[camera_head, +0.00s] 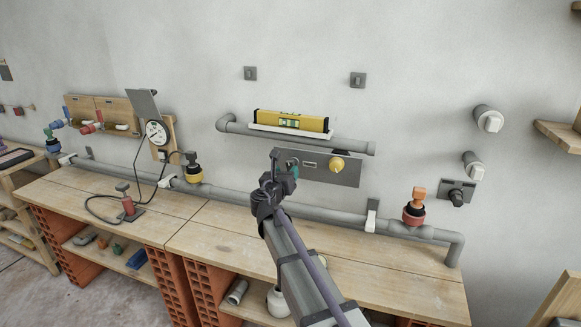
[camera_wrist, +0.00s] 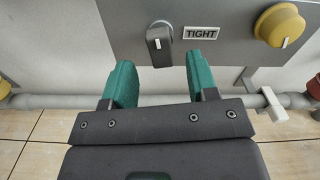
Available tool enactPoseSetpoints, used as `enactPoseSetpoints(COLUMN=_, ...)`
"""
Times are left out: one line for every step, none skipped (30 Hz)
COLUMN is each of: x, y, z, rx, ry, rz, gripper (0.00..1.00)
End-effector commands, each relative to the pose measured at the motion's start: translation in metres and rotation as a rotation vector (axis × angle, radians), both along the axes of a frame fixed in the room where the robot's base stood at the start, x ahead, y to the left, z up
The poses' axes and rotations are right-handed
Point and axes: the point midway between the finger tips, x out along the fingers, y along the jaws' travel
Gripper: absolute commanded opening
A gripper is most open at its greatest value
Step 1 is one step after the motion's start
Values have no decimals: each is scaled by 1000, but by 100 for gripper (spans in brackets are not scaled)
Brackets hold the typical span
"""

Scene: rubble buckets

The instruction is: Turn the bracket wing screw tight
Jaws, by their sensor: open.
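The wing screw (camera_wrist: 159,46) is a dark grey grip with a small white mark, on a grey panel (camera_wrist: 110,22). It stands nearly upright, left of a label (camera_wrist: 201,32) reading TIGHT. My gripper (camera_wrist: 161,76) is open, its two green fingers pointing at the panel. The screw shows in the gap between the fingertips, and no contact is visible. In the head view my gripper (camera_head: 285,163) is in front of the left end of the panel (camera_head: 317,173) and largely hides the screw there.
A yellow knob (camera_wrist: 279,25) sits right of the label, also seen in the head view (camera_head: 337,164). Above the panel, a yellow level (camera_head: 290,121) rests along a grey pipe (camera_head: 225,123). A long pipe (camera_head: 330,215) runs below, above the wooden bench (camera_head: 215,225).

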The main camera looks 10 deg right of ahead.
Motion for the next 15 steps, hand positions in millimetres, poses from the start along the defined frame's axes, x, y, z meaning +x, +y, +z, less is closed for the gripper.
enactPoseSetpoints(x=14, y=-5, z=0, rx=0, ry=0, rz=-1, gripper=53)
enactPoseSetpoints(x=20, y=-9, z=0, rx=1, ry=-1, rz=-1, gripper=53)
enactPoseSetpoints(x=26, y=-13, z=0, rx=1, ry=0, rz=-2, gripper=53)
enactPoseSetpoints(x=31, y=-16, z=0, rx=1, ry=0, rz=-1, gripper=53)
enactPoseSetpoints(x=35, y=-18, z=0, rx=1, ry=0, rz=0, gripper=53)
enactPoseSetpoints(x=39, y=-20, z=0, rx=1, ry=0, rz=0, gripper=53)
enactPoseSetpoints(x=42, y=-22, z=0, rx=1, ry=0, rz=0, gripper=53)
enactPoseSetpoints(x=43, y=-23, z=0, rx=1, ry=0, rz=0, gripper=53)
enactPoseSetpoints(x=45, y=-25, z=0, rx=2, ry=0, rz=-1, gripper=53)
enactPoseSetpoints(x=45, y=-25, z=0, rx=2, ry=0, rz=-1, gripper=53)
enactPoseSetpoints(x=46, y=-26, z=0, rx=2, ry=0, rz=-1, gripper=53)
enactPoseSetpoints(x=46, y=-26, z=0, rx=2, ry=0, rz=0, gripper=53)
enactPoseSetpoints(x=45, y=-26, z=0, rx=2, ry=0, rz=0, gripper=53)
enactPoseSetpoints(x=45, y=-26, z=0, rx=2, ry=0, rz=0, gripper=53)
enactPoseSetpoints(x=45, y=-26, z=0, rx=2, ry=0, rz=0, gripper=53)
